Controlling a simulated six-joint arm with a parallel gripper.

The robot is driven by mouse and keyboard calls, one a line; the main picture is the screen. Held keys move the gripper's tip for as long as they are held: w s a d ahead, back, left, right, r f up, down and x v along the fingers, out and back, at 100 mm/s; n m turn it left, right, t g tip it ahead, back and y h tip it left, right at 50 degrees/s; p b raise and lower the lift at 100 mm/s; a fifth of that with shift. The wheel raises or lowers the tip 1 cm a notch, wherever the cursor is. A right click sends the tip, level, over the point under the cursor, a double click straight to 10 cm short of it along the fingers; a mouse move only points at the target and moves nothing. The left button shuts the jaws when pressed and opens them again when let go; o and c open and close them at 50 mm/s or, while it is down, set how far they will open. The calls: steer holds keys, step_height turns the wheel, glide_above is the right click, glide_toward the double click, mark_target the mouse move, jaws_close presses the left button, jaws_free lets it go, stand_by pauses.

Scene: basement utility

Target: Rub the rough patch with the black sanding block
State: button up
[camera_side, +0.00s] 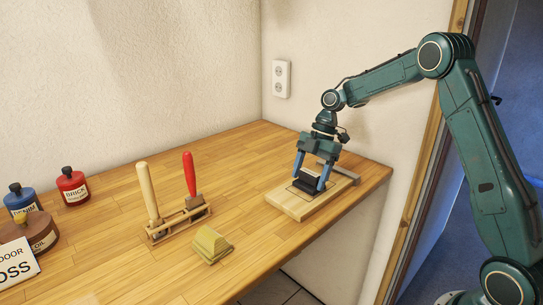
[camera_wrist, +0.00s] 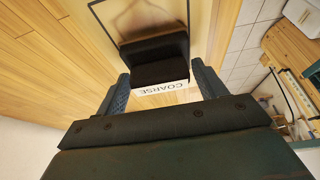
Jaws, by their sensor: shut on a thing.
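My gripper (camera_side: 312,173) is shut on the black sanding block (camera_side: 309,183), with a blue finger on each side of it. In the wrist view the block (camera_wrist: 155,60) sits between the fingers and its white label reads COARSE. The block is on or just over a pale wooden board (camera_side: 291,205); I cannot tell whether it touches. A thin dark outline (camera_wrist: 97,12) on the board frames a brownish rough patch (camera_wrist: 143,20). The patch shows just beyond the block in the wrist view, and the block may cover part of it.
A wooden rack (camera_side: 178,222) holds a pale-handled tool and a red-handled tool. A yellowish block (camera_side: 211,245) lies in front of it. Blue (camera_side: 21,200) and red (camera_side: 72,186) bottles stand at the left. A grey bracket (camera_side: 343,173) is at the board's far edge, near the table's right edge.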

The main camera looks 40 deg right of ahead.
steer(key=shift+d, duration=3.5)
steer(key=shift+a, duration=5.75)
steer(key=shift+w+d, duration=0.15)
steer(key=shift+d, duration=5.5)
steer(key=shift+a, duration=5.75)
step_height(320, 180, up, 8)
steer(key=shift+d+r, duration=0.15)
